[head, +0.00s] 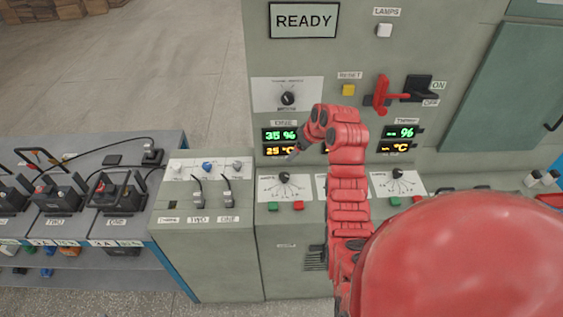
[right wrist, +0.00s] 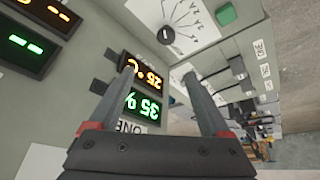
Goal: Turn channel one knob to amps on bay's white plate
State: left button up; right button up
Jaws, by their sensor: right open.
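The sloped channel one dial plate (head: 270,192) is white, with a dark round knob (head: 284,177) and fanned scale lines, below the ONE display (head: 280,135) reading 35 % and 25 °C. In the right wrist view the knob (right wrist: 166,35) sits on its white plate (right wrist: 205,30), beyond the fingertips; its setting is too small to read. My right gripper (head: 293,153) is in front of the ONE display, above the knob and apart from it. In the wrist view the fingers (right wrist: 160,72) are open and empty. My left gripper is not in view.
A higher white plate (head: 310,85) bears another black knob (head: 288,98). Green (head: 273,207) and red (head: 299,206) buttons sit below the dial. A red-handled switch (head: 382,95) sticks out at the right.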

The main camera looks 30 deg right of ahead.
jog(key=s+r, duration=0.1)
jog(key=g+b, duration=0.1)
jog(key=b, duration=0.9)
send_near(284, 175)
jog(key=p+x, duration=0.2)
jog(key=x, duration=0.5)
jog(key=shift+f+p, duration=0.15)
jog(key=shift+p, duration=0.15)
jog(key=shift+w+f, duration=0.25)
jog(key=shift+f, duration=0.35)
grip_shut()
